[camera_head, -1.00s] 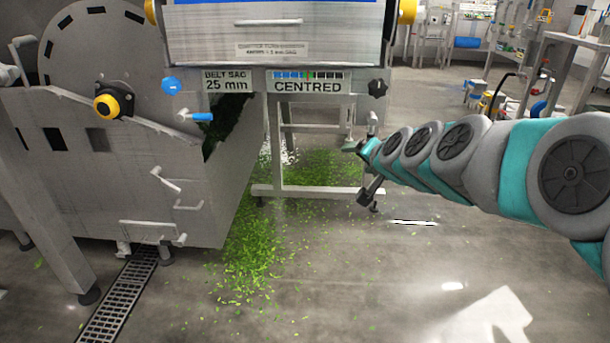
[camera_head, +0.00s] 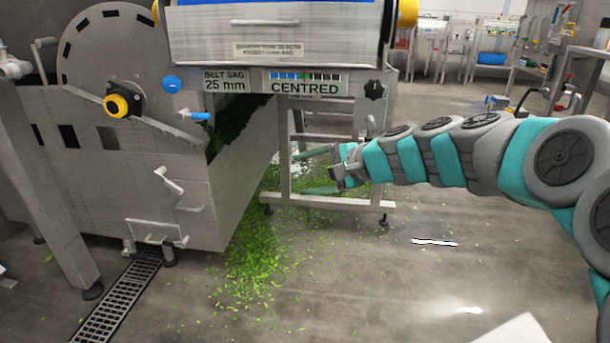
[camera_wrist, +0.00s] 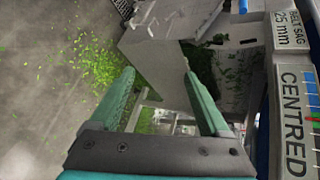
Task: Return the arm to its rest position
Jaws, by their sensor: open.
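My gripper (camera_head: 318,171) is at the end of my outstretched teal and grey arm, in front of the steel stand under the machine. Its two green fingers are spread apart and point left in the head view. In the wrist view my gripper (camera_wrist: 160,90) is open, and nothing is held between the fingers. Beyond the fingers, the wrist view shows the steel machine's side and scattered greens.
The wash machine (camera_head: 150,150) stands at left, with a floor drain (camera_head: 115,300) before it. The "CENTRED" panel (camera_head: 305,84) is just above my gripper. Shredded greens (camera_head: 250,262) cover the floor below. Open floor lies at lower right.

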